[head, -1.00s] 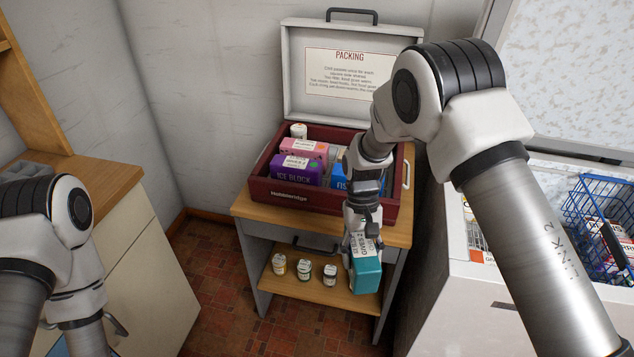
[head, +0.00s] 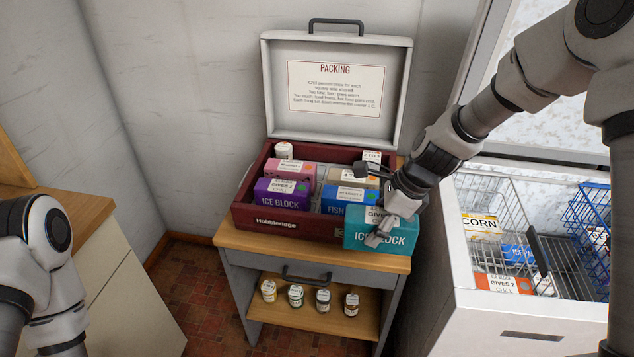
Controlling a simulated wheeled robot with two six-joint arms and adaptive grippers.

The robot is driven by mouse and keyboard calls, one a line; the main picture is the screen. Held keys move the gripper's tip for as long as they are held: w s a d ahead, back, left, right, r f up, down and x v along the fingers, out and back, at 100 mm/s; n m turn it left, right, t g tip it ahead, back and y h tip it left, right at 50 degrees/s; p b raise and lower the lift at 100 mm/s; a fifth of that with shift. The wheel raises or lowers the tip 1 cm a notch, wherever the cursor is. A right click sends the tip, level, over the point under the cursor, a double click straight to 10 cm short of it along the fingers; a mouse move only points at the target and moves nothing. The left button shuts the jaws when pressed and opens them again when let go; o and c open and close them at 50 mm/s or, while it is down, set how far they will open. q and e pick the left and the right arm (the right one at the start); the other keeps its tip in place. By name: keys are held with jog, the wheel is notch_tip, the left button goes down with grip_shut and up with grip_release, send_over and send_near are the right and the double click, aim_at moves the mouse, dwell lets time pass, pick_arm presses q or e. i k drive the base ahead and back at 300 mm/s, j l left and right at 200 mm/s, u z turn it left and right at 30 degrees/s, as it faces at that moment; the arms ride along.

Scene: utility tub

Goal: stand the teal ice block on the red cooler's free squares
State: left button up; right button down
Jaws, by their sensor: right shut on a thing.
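The teal ice block (head: 354,239) is held by my right gripper (head: 380,212), which is shut on it. It is upright, label facing me, in front of the right front corner of the red cooler (head: 246,217) and hides that corner. I cannot tell whether it touches the cooler.
The cooler stands on a small wooden table (head: 270,247), its white lid (head: 272,90) open behind it. Several small jars (head: 296,295) stand on the shelf below. An open chest freezer (head: 450,290) with wire baskets (head: 595,215) is at the right; a counter (head: 70,220) is at the left.

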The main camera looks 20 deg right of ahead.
aim_at(326, 173)
jog(key=i, duration=1.25)
